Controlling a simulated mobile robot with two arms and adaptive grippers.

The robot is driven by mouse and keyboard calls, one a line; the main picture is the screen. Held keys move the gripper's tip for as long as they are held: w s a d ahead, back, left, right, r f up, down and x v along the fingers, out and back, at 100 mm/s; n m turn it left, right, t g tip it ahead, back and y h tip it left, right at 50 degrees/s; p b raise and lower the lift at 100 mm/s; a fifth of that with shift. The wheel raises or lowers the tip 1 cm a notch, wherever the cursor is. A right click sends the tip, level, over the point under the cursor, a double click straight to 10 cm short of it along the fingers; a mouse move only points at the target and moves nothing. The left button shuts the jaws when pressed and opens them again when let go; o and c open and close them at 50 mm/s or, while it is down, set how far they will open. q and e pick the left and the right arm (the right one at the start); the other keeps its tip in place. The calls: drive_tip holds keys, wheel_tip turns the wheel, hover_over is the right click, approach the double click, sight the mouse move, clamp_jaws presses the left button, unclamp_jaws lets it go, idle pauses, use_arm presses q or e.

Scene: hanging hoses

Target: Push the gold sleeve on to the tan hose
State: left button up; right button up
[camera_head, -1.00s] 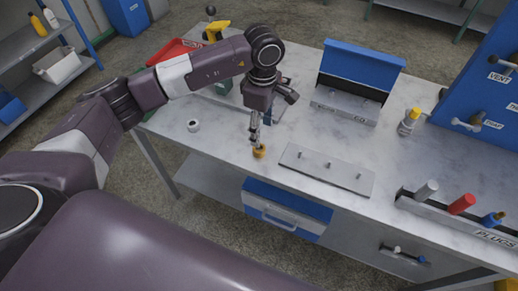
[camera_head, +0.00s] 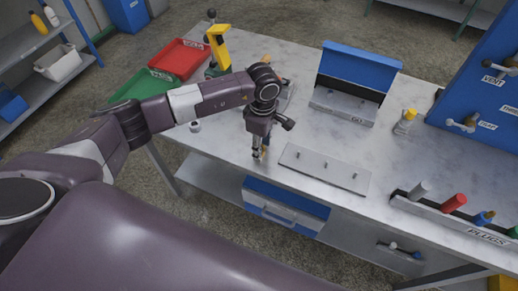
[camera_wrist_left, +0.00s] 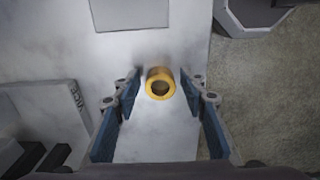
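The gold sleeve (camera_wrist_left: 160,73) stands on the pale bench top in the left wrist view, its round hole facing the camera. In the head view only a sliver of the gold sleeve (camera_head: 264,150) shows beside my fingers, near the bench's front edge. My left gripper (camera_head: 258,156) points down at it. In the left wrist view my left gripper (camera_wrist_left: 161,100) is open, with a blue-padded finger on each side of the sleeve and a gap to both. I cannot make out the tan hose; my arm covers part of the bench behind. My right gripper is not in view.
A grey plate with pegs (camera_head: 325,169) lies right of my gripper. A white ring (camera_head: 195,127) lies to the left. A blue-lidded box (camera_head: 345,105) stands behind, and a plugs rack (camera_head: 440,212) is at the right. A VICE label (camera_wrist_left: 80,122) shows in the wrist view.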

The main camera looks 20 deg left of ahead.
use_arm(q)
drive_tip(key=c, duration=0.5)
drive_tip(key=shift+r, duration=0.1)
drive_tip(key=shift+c, duration=0.2)
